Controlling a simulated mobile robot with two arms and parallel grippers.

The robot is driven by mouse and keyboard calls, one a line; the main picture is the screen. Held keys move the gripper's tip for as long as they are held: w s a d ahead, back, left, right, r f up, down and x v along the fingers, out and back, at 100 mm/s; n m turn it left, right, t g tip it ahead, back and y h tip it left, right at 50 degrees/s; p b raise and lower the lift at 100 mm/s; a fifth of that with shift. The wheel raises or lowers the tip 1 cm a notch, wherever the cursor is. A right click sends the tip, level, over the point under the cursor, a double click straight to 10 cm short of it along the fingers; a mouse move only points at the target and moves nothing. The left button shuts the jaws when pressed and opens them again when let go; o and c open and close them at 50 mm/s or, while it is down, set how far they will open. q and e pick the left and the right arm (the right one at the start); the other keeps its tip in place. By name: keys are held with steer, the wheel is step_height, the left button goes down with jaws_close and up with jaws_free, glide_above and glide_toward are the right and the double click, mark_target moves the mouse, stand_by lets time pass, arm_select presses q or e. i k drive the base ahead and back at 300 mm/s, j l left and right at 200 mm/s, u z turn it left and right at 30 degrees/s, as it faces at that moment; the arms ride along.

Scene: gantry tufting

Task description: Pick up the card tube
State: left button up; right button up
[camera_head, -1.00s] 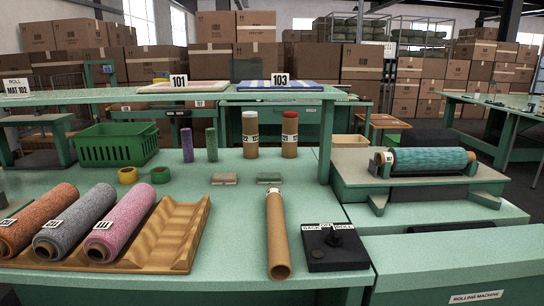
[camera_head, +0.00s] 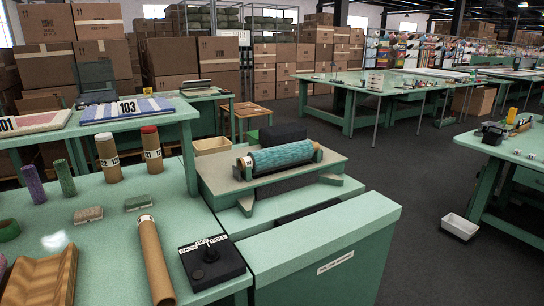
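The card tube (camera_head: 155,262) is a brown cardboard cylinder with a white label near its far end. Neither of my grippers shows in the head view.
The rolling machine (camera_head: 284,158) with a teal roll stands right of the control box. Two upright tubes (camera_head: 108,158) (camera_head: 151,150) and small blocks (camera_head: 88,215) stand behind the card tube. Open floor (camera_head: 440,250) lies to the right, with a white bin (camera_head: 460,226).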

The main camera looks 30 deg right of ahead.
mark_target(262, 160)
steer(key=i+l+u, duration=0.1)
steer(key=l, duration=0.25)
steer(key=i+l+u, duration=0.1)
steer(key=i+l, duration=0.2)
steer(key=i+l+u, duration=0.1)
steer(key=l, duration=0.4)
steer(key=i, duration=0.1)
